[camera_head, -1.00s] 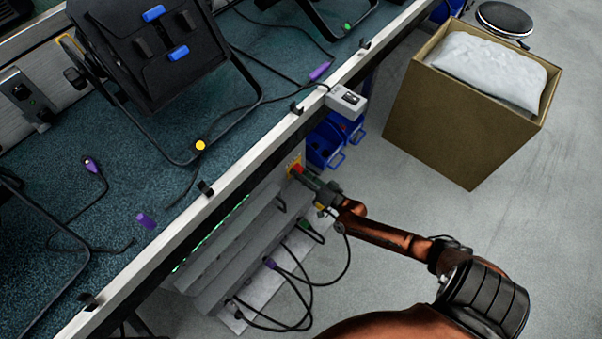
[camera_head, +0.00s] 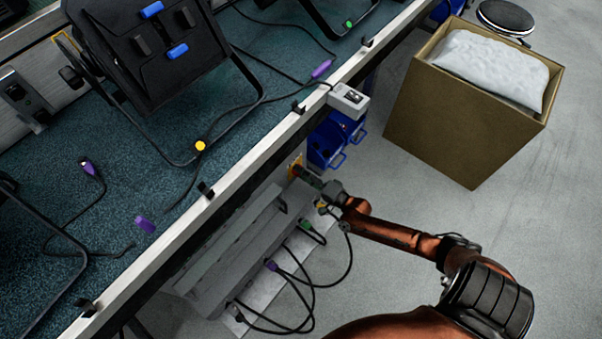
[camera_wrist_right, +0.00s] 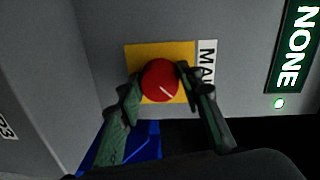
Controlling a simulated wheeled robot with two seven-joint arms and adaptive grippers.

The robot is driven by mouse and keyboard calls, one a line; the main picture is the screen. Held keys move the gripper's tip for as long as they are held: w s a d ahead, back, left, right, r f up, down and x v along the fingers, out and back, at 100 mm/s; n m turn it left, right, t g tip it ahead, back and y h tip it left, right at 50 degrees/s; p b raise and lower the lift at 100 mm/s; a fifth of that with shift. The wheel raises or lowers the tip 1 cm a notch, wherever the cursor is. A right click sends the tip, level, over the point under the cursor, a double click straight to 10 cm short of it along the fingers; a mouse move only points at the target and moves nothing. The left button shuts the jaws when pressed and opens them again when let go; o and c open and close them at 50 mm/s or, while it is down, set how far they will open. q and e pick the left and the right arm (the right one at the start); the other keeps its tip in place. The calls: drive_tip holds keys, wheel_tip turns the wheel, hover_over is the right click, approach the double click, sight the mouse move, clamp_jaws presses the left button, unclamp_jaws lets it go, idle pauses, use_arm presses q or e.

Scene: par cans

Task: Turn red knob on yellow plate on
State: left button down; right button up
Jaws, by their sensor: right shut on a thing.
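The red knob (camera_wrist_right: 160,80) sits on the yellow plate (camera_wrist_right: 133,53) on a grey panel in the right wrist view. A short white line on the knob slants toward the lower right. My right gripper (camera_wrist_right: 159,76) has one finger on each side of the knob and is shut on it. In the head view, my right gripper (camera_head: 307,177) reaches the yellow plate (camera_head: 293,164) under the table edge, and the knob is mostly hidden there. My left gripper is not in view.
A grey unit (camera_head: 240,240) with plugged cables lies below the table edge. Blue bins (camera_head: 325,145) are just behind the gripper. A cardboard box (camera_head: 450,125) stands on the floor at right. A sign reading NONE (camera_wrist_right: 293,45) has a small light (camera_wrist_right: 279,103) below it.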

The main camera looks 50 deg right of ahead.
drive_tip(key=shift+d, duration=0.15)
idle(0.3)
drive_tip(key=o, duration=1.2)
drive_tip(key=shift+c, duration=0.2)
drive_tip(key=s, duration=1.2)
drive_tip(key=shift+d+r, duration=0.4)
